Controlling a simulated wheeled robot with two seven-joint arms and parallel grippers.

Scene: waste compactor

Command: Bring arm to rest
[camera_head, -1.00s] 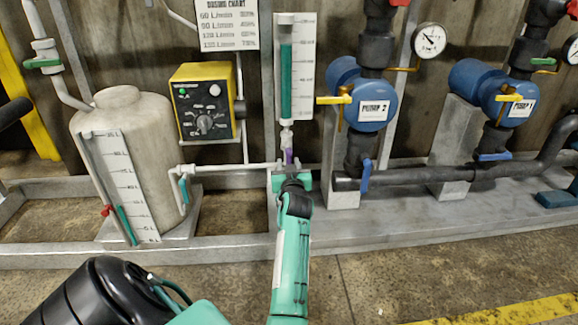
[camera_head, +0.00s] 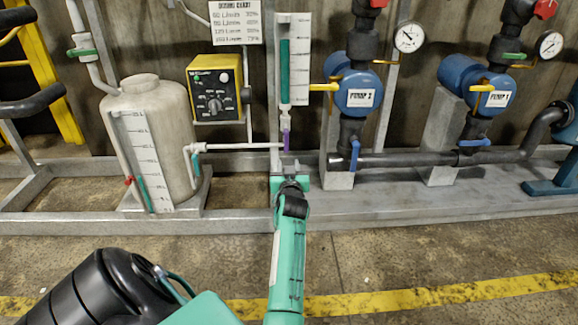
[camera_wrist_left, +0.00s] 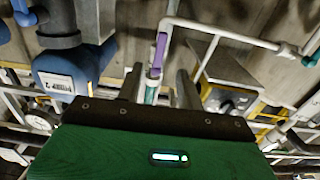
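My left gripper (camera_head: 288,168) points forward in the middle of the head view, with its green arm coming up from below. Its two fingers stand apart with nothing between them; they also show apart in the left wrist view (camera_wrist_left: 158,88). A small purple valve handle (camera_head: 286,140) hangs on the pipe under the clear gauge tube (camera_head: 285,75). The gripper is just below the handle in the head view and looks clear of it. In the left wrist view the purple handle (camera_wrist_left: 160,50) shows beyond the fingertips. My right gripper is not in view.
A pale tank (camera_head: 150,140) and yellow control box (camera_head: 214,88) stand to the left. Pump 2 (camera_head: 357,95) and Pump 1 (camera_head: 485,90) are to the right. A grey metal frame (camera_head: 420,215) runs along the floor. The floor in front, with a yellow line (camera_head: 400,300), is clear.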

